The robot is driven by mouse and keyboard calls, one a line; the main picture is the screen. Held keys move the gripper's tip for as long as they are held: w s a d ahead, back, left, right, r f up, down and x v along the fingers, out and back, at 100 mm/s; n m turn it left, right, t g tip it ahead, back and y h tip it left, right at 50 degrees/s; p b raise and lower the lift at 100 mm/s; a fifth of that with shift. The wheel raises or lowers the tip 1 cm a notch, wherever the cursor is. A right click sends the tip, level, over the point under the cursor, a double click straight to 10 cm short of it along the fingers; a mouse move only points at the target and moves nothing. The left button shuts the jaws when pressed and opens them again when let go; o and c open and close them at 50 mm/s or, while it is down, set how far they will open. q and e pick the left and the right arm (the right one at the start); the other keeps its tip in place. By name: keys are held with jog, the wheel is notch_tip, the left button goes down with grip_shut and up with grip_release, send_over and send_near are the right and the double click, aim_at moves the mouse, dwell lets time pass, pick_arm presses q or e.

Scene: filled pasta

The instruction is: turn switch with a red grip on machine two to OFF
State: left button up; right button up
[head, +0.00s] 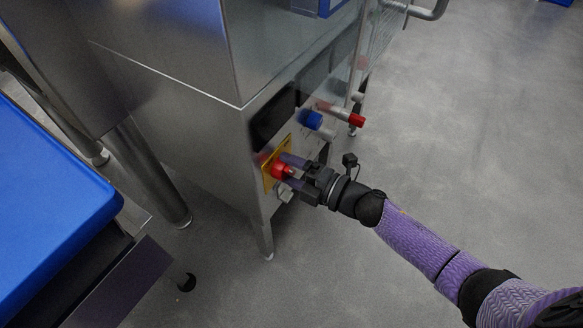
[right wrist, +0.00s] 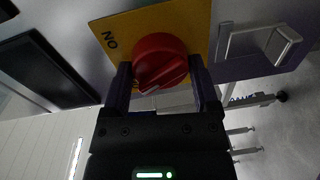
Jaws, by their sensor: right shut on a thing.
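The switch's red grip (head: 279,170) stands on a yellow plate (head: 268,182) on the front of the steel machine (head: 180,110). My right gripper (head: 288,172) is at this grip, with one finger on each side of it. In the right wrist view the red grip (right wrist: 160,62) sits between the two dark purple fingers, and my gripper (right wrist: 162,88) is shut on it. The yellow plate (right wrist: 190,22) shows the letters "NO" tilted at its left. The rest of the plate's marking is hidden. My left gripper is not in view.
A blue knob (head: 312,120) and a red-ended handle (head: 355,120) stick out of the machine just beyond my right gripper. A blue-topped table (head: 60,200) stands at the left. The grey floor (head: 480,120) at the right is clear.

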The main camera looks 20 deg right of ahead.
jog(key=shift+f+n, duration=0.1)
jog(key=shift+n, duration=0.9)
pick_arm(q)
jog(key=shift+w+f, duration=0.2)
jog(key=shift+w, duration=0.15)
pick_arm(e)
jog(key=shift+n, duration=0.5)
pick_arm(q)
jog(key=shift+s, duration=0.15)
pick_arm(e)
jog(key=o, duration=1)
jog(key=shift+o, duration=0.6)
jog(key=shift+s+d, duration=0.15)
jog(key=shift+s, duration=0.05)
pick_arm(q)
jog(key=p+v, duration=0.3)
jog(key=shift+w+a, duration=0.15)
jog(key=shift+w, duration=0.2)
pick_arm(e)
jog(key=v, duration=0.9)
jog(key=shift+s, duration=0.25)
